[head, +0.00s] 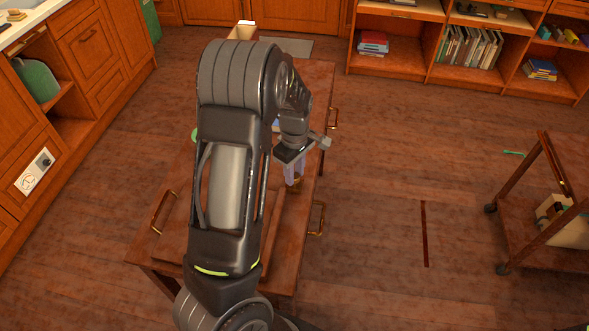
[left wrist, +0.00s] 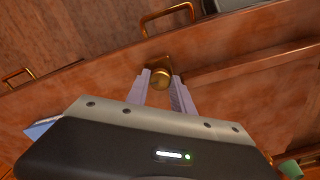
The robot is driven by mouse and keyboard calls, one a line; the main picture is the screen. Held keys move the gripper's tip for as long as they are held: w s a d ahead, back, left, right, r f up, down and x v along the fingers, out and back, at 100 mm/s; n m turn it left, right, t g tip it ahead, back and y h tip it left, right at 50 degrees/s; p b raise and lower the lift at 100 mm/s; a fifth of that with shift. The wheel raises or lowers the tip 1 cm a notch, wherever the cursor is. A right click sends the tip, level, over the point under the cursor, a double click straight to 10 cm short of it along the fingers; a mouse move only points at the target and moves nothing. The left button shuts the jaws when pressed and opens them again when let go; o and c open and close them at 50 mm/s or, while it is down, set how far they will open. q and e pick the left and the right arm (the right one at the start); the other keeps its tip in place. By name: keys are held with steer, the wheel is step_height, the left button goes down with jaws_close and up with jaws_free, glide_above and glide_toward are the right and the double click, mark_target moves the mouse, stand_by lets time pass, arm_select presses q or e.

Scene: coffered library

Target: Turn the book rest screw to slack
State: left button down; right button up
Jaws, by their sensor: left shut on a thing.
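The book rest screw shows as a round brass knob (left wrist: 161,79) on the wooden table in the left wrist view. My left gripper (left wrist: 161,88) has its two pale fingers on either side of the knob, shut on it. In the head view my left gripper (head: 294,180) points down at the right side of the wooden table (head: 315,85), and the knob is mostly hidden by the fingers. I cannot tell from the frames how far the screw is turned. My right gripper is not in view.
My left arm covers much of the table in the head view. Brass handles (head: 318,218) stick out from the table's sides. Shelves with books (head: 467,47) line the back, and cabinets (head: 92,45) the left.

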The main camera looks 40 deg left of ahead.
arm_select(q)
steer(key=shift+a+n, duration=0.1)
steer(key=shift+n, duration=0.4)
steer(key=c, duration=1.4)
jaws_free()
steer(key=shift+r, duration=0.1)
step_height(320, 180, up, 8)
steer(key=shift+f, duration=0.15)
